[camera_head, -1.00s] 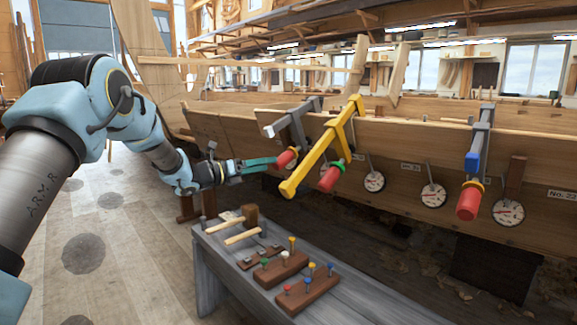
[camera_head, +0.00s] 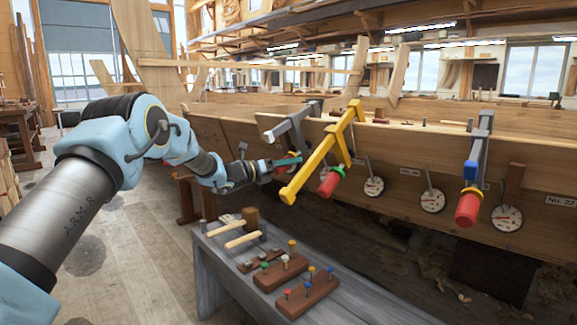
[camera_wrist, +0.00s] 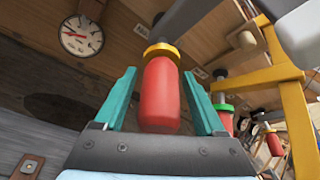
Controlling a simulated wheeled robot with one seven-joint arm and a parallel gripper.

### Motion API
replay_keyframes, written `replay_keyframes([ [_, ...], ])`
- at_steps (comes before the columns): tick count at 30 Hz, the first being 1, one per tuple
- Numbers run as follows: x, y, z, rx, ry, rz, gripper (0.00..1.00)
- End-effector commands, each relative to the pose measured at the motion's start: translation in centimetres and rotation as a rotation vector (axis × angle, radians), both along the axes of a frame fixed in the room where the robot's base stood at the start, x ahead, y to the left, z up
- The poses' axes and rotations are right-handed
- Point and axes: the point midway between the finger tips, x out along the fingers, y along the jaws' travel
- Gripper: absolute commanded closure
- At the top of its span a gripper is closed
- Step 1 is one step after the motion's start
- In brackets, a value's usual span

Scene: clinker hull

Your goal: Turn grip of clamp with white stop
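My gripper (camera_head: 285,165) is open, its teal fingers around the red grip of the grey clamp (camera_head: 288,128) at the left. In the wrist view the red grip (camera_wrist: 161,95) lies between the fingers (camera_wrist: 159,77), with gaps on both sides. The collar above this grip (camera_wrist: 161,50) looks yellow, not white. The yellow clamp (camera_head: 325,150) beside it has a red grip (camera_head: 331,181) with a green collar, which also shows in the wrist view (camera_wrist: 222,108). The right clamp (camera_head: 480,145) has a red grip and yellow collar. I cannot make out a white stop.
Clamps hang along the wooden hull plank (camera_head: 400,150). Dial gauges (camera_head: 432,201) hang below it. A grey bench (camera_head: 345,300) with mallets (camera_head: 250,216) and peg blocks stands below my gripper. Open floor lies to the left.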

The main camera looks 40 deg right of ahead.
Motion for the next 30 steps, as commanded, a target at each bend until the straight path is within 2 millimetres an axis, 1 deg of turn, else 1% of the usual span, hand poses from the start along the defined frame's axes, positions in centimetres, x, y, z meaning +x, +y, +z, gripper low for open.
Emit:
replay_keyframes([
  [1, 0.01, 0.02, 0.01, 0.0, 0.0, 0.0, 0.35],
  [2, 0.01, 0.02, 0.01, 0.0, 0.0, 0.0, 0.38],
  [18, 0.03, 0.04, 0.01, 0.0, 0.0, 0.0, 0.99],
  [19, 0.03, 0.04, 0.01, 0.0, 0.0, 0.0, 1.0],
  [30, 0.04, 0.04, -0.08, -0.003, 0.034, -0.013, 1.0],
])
